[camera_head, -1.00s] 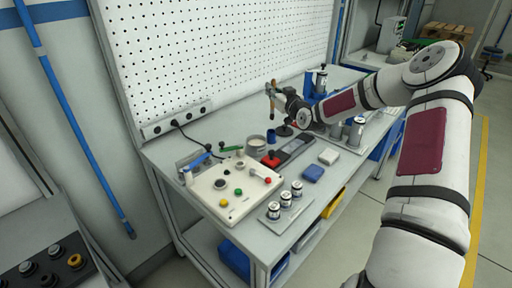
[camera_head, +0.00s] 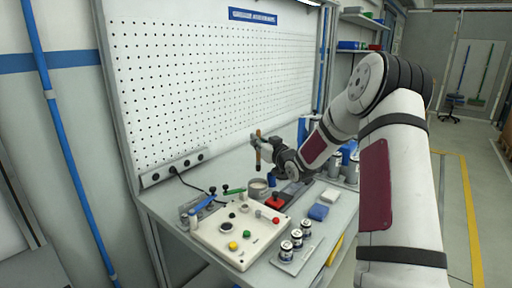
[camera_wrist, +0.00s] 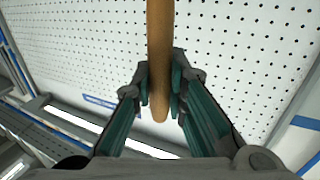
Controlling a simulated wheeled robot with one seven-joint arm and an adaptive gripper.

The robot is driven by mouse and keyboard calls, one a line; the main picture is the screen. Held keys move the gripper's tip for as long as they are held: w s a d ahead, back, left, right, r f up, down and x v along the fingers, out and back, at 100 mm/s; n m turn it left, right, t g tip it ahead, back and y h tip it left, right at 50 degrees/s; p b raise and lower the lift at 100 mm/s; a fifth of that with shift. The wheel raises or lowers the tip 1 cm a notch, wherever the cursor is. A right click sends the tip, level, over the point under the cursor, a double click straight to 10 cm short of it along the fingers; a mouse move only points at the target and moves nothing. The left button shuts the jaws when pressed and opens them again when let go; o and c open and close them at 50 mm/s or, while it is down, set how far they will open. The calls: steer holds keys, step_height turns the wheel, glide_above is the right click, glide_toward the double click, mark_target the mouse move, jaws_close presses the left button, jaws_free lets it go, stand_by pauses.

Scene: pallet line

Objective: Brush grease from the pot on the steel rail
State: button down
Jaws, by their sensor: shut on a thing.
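My gripper (camera_head: 262,143) is shut on the wooden handle of the brush (camera_head: 258,159), above the back of the bench near the pegboard. In the wrist view, the brown handle (camera_wrist: 159,40) stands between the finger pads (camera_wrist: 160,88); its rounded end shows just below them. The bristles cannot be made out. The grey pot (camera_head: 257,188) stands on the bench below my gripper, apart from the brush. A long grey piece, seemingly the steel rail (camera_head: 292,194), lies right of the pot, partly hidden by a red-topped object and my arm.
A pale control box (camera_head: 238,236) with coloured buttons stands at the front left of the bench. Several small jars (camera_head: 291,246) stand on a plate at the front. The pegboard (camera_head: 210,90) rises behind.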

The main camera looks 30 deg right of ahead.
mark_target(259, 159)
steer(key=shift+f+b, duration=1.5)
steer(key=shift+f, duration=1.45)
steer(key=shift+f+b, duration=0.3)
steer(key=shift+f, duration=0.25)
steer(key=shift+r, duration=0.1)
steer(key=shift+r+p, duration=1.85)
steer(key=shift+r, duration=1.6)
